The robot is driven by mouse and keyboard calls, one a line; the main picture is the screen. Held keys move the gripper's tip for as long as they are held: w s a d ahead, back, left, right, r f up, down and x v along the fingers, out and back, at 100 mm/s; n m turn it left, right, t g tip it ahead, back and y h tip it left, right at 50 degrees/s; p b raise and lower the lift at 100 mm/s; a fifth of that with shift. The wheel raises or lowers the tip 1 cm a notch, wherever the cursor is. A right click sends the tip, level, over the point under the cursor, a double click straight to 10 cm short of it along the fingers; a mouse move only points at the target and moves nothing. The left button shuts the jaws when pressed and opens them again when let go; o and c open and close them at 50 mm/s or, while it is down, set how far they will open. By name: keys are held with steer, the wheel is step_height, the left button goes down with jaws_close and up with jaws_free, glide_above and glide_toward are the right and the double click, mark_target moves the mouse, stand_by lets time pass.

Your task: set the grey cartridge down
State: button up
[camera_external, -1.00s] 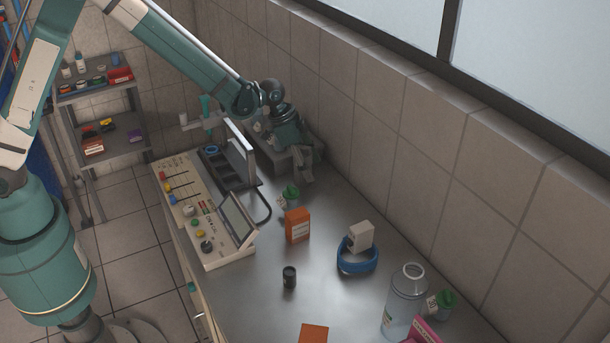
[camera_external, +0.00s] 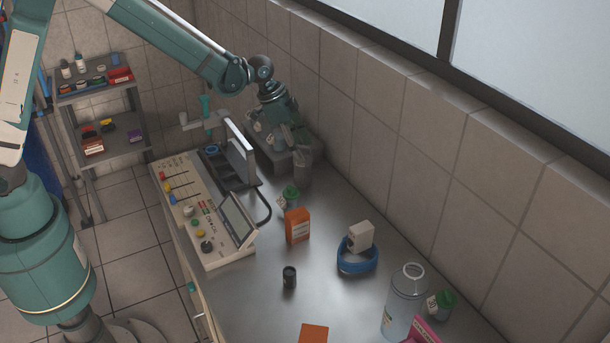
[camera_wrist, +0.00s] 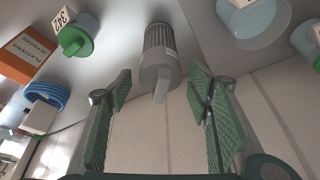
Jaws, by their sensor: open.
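My gripper (camera_external: 291,136) is just above and behind the cartridge in the external view. In the wrist view my gripper (camera_wrist: 160,94) has its two green padded fingers wide apart, with clear gaps on both sides of the cartridge. Nothing is held. The contact under the cartridge is hard to see.
A green-capped vial (camera_external: 290,194) and an orange box (camera_external: 297,225) stand nearer on the bench. A control panel (camera_external: 205,210) with a screen lies left. A blue ring (camera_external: 357,262) with a white box is farther right. The tiled wall (camera_external: 390,130) is close behind the rack.

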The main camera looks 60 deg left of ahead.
steer(key=shift+v, duration=2.1)
steer(key=shift+r, duration=0.1)
steer(key=shift+s+a+r, duration=0.1)
steer(key=shift+s+r, duration=0.05)
steer(key=s+a+r+n+t, duration=0.1)
steer(key=s+a+r+n, duration=0.15)
steer(key=s+r, duration=0.65)
steer(key=s+a+r+n, duration=0.1)
steer(key=s+a+r, duration=0.3)
steer(key=s+r, duration=0.45)
steer(key=s+a+n+t+y, duration=0.1)
steer(key=s+a, duration=0.1)
steer(key=s, duration=1.1)
steer(key=s+a+f+n+t+y, duration=0.1)
steer(key=s+a+n, duration=0.1)
steer(key=s, duration=1.2)
steer(key=shift+a+f, duration=0.2)
steer(key=shift+a, duration=0.35)
